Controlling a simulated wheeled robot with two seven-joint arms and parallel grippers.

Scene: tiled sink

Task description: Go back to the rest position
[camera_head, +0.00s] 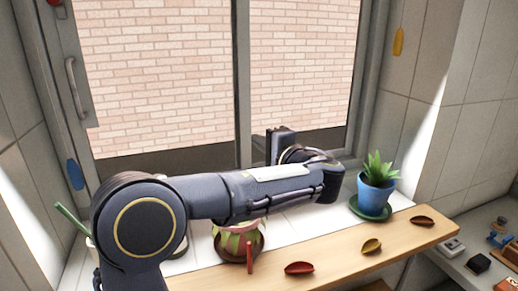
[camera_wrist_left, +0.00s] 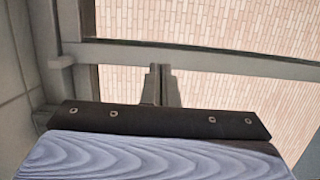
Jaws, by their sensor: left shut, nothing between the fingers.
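My left arm reaches in from the lower left of the head view and stretches to the right across the sill. My left gripper (camera_head: 281,145) points up in front of the window, and its fingers are shut with nothing between them. In the left wrist view the two closed fingertips (camera_wrist_left: 160,72) stand side by side against the window frame and brick wall. My right gripper is in neither view.
A blue pot with a green plant (camera_head: 377,184) stands on a green saucer right of my arm. A striped pot (camera_head: 238,243) is partly hidden below my forearm. Red (camera_head: 299,268), yellow (camera_head: 371,246) and dark red (camera_head: 422,221) pieces lie along the wooden ledge (camera_head: 335,262).

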